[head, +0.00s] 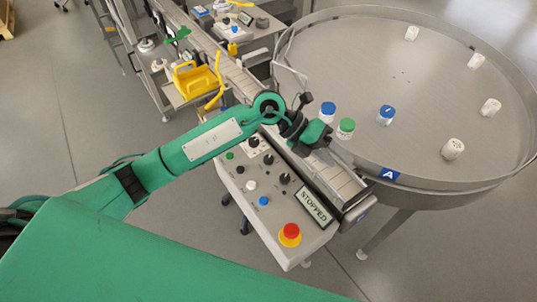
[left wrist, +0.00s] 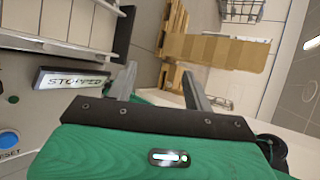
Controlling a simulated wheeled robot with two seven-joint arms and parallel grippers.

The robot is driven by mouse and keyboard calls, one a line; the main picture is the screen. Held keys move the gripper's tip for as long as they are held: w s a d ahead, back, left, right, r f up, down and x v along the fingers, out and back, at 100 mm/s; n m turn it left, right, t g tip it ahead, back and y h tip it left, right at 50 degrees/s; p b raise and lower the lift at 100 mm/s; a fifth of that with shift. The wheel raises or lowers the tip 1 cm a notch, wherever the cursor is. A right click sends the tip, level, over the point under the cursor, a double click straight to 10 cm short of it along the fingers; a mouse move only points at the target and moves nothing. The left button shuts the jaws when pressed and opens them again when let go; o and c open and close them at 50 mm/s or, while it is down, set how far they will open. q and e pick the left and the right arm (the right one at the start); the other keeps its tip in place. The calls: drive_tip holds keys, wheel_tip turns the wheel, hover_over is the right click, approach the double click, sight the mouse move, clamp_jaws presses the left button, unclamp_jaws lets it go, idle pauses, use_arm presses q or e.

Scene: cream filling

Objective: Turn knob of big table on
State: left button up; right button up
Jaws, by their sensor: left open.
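The control panel (head: 258,205) carries several black knobs, among them an upper one (head: 254,141), a middle one (head: 268,159) and a lower one (head: 285,179). Their labels are too small to read, so I cannot tell which one belongs to the big table. The panel display (head: 313,207) reads STOPPED; it also shows in the left wrist view (left wrist: 72,80). The big round table (head: 400,75) stands to the right. My left gripper (head: 318,145) is open and empty, over the conveyor beside the panel, apart from the knobs. In the left wrist view its fingers (left wrist: 160,68) are spread. My right gripper is out of view.
A red emergency button (head: 291,231) and a blue button (head: 264,201) sit on the panel's front part. The conveyor (head: 335,178) runs between panel and table.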

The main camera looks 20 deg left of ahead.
use_arm(q)
drive_tip(key=w+a+f+y, duration=0.4)
drive_tip(key=a+y, duration=0.2)
drive_tip(key=a, duration=0.1)
drive_tip(key=n+t+y, duration=0.1)
drive_tip(key=y, duration=0.5)
approach(268, 158)
wheel_tip(268, 158, down, 7)
drive_tip(key=p, duration=0.4)
drive_tip(key=shift+s+f+p, duration=0.15)
drive_tip(key=shift+f+p, duration=0.1)
drive_tip(key=shift+p, duration=0.1)
drive_tip(key=shift+f, duration=0.55)
drive_tip(key=c, duration=1)
drive_tip(key=shift+o, duration=0.2)
